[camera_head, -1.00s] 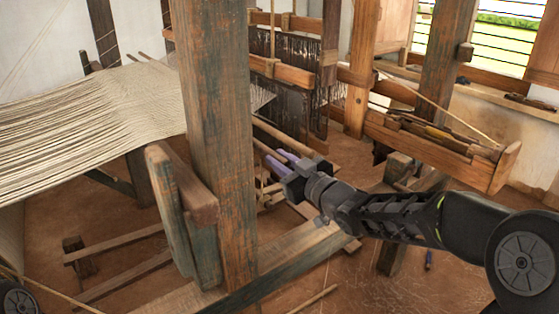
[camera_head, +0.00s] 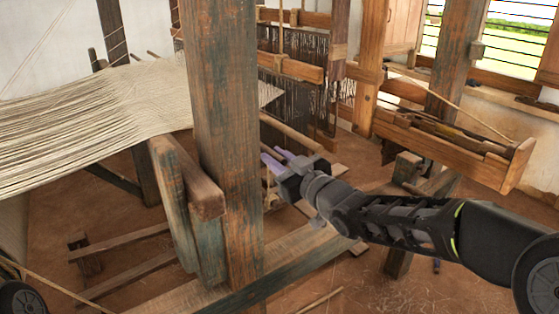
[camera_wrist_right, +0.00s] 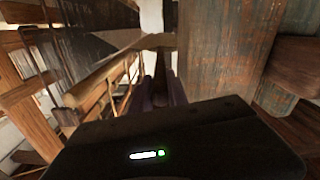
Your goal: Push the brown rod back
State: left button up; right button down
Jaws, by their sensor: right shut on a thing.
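My right gripper (camera_head: 279,162) reaches in from the right, just to the right of the thick front post. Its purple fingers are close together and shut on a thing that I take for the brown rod. In the right wrist view, a dark brown bar (camera_wrist_right: 160,66) shows in line with the fingers (camera_wrist_right: 163,92); the hold itself is mostly hidden. A light brown rod (camera_head: 290,132) slants just behind the fingers in the head view. My left gripper is not in view.
The thick worn post (camera_head: 228,120) stands close to the left of the fingers. Stretched pale threads (camera_head: 90,105) lie at the left. Dark heddles (camera_head: 305,85) hang behind, and a wooden trough (camera_head: 440,145) is at the right. A low beam (camera_head: 290,255) crosses below.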

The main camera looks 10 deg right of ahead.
jog(key=c, duration=1.3)
grip_release()
jog(key=shift+s+a, duration=0.1)
jog(key=shift+a, duration=0.15)
jog(key=shift+d+r+p, duration=0.15)
jog(key=shift+d+p, duration=0.2)
jog(key=shift+p, duration=0.15)
jog(key=s+d+p, duration=0.1)
jog(key=s+d, duration=0.5)
jog(key=s+a+f+m+g+p, duration=0.1)
jog(key=s+f+m+g, duration=0.1)
jog(key=f, duration=0.7)
jog(key=s+a+f+m+g+h+p, duration=0.1)
jog(key=s+a+f+m+g+p, duration=0.1)
jog(key=f, duration=0.8)
jog(key=s+a+f+m+g+h+p, duration=0.1)
jog(key=s+a+f+m+g+p, duration=0.1)
jog(key=f, duration=0.8)
jog(key=shift+g, duration=0.4)
